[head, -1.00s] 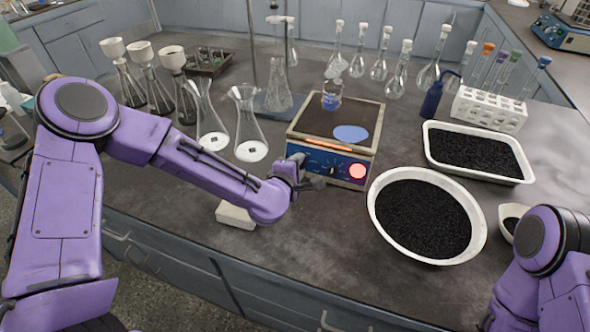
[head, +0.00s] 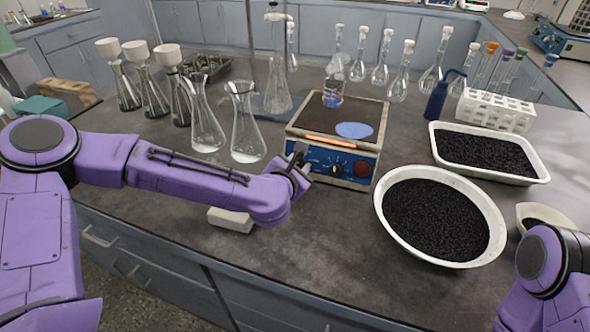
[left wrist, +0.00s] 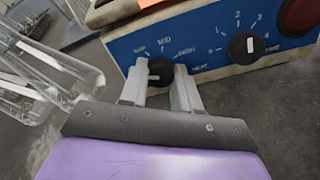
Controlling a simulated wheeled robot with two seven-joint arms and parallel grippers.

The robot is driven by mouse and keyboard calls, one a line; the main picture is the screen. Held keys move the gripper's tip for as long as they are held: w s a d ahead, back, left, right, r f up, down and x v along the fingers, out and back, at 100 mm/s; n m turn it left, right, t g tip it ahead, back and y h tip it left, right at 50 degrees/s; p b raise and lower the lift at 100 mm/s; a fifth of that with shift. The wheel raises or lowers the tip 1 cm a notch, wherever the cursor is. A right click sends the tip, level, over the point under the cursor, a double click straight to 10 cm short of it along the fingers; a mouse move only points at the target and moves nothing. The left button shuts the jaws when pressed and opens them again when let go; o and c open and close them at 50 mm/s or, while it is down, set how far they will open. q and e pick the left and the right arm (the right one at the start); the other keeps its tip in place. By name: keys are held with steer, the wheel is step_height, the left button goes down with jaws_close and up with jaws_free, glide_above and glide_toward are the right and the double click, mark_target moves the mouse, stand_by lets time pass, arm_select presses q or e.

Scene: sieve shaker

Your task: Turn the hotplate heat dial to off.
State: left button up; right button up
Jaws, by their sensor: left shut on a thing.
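The hotplate (head: 340,115) stands in mid-table with its blue control panel (head: 345,165) facing me. In the left wrist view the panel has two black dials. The left dial (left wrist: 160,71) has word labels around it, too blurred to read surely. The right dial (left wrist: 246,48) has numbers, and its white mark points up. My left gripper (head: 302,160) is at the panel's left end. In the left wrist view its two fingers (left wrist: 160,78) are shut on the left dial, one on each side. The panel's round lamp (head: 362,168) is dark red. My right gripper is out of view.
Two glass flasks (head: 247,125) stand close left of the hotplate. A beaker (head: 333,92) sits on its top. A round bowl of black grains (head: 384,205) is at the right. A white block (head: 231,219) lies below my left forearm.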

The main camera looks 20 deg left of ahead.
arm_select(q)
steer(key=shift+n+b, duration=0.35)
steer(key=shift+n, duration=0.15)
stand_by(0.3)
steer(key=o, duration=1.1)
steer(key=shift+c, duration=0.2)
